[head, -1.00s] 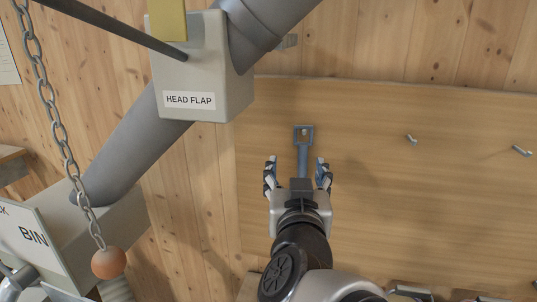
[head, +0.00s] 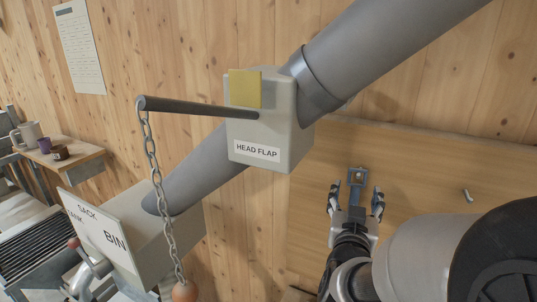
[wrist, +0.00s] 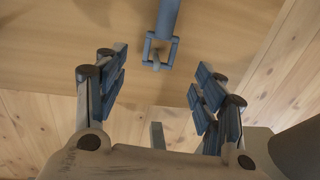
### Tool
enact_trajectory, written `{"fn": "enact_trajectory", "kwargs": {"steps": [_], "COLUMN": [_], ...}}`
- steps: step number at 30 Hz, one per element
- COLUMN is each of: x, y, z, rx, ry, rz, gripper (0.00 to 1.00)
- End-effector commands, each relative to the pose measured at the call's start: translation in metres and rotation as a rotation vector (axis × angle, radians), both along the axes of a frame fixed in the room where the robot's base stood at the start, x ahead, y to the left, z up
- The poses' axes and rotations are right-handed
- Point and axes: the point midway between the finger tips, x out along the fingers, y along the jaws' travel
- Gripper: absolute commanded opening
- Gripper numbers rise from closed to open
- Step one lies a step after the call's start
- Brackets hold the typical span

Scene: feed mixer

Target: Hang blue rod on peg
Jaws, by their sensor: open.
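The blue rod (head: 357,179) hangs against the wooden board, with its square loop at the top around a small peg. In the wrist view the rod (wrist: 168,18) runs to the top edge, and the peg (wrist: 156,65) shows in the loop's opening. My gripper (head: 356,194) is open, its fingers on either side of the rod in the head view. In the wrist view my gripper (wrist: 160,85) has a clear gap between its fingers, and the rod is not between the pads there. The rod's lower part is hidden by my gripper in the head view.
A box marked HEAD FLAP (head: 268,125) with a lever (head: 195,106) and hanging chain (head: 152,165) stands left of my arm. A thick grey pipe (head: 390,45) crosses above. Another peg (head: 467,195) is on the board to the right. A bin sign (head: 100,232) is at the lower left.

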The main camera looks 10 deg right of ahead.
Motion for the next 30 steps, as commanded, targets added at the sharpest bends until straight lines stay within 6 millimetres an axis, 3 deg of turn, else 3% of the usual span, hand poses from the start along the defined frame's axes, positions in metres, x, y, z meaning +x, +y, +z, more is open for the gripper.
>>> {"fn": "enact_trajectory", "kwargs": {"steps": [9, 15, 27, 30], "x": [0.052, 0.072, 0.079, 0.079], "y": [-0.027, -0.037, -0.040, -0.040], "z": [0.000, 0.000, 0.000, 0.000], "rx": [0.000, 0.001, 0.001, 0.001], "ry": [0.001, 0.000, 0.000, 0.000], "rz": [0.000, 0.000, 0.002, 0.001], "gripper": [0.63, 0.63, 0.63, 0.57]}}
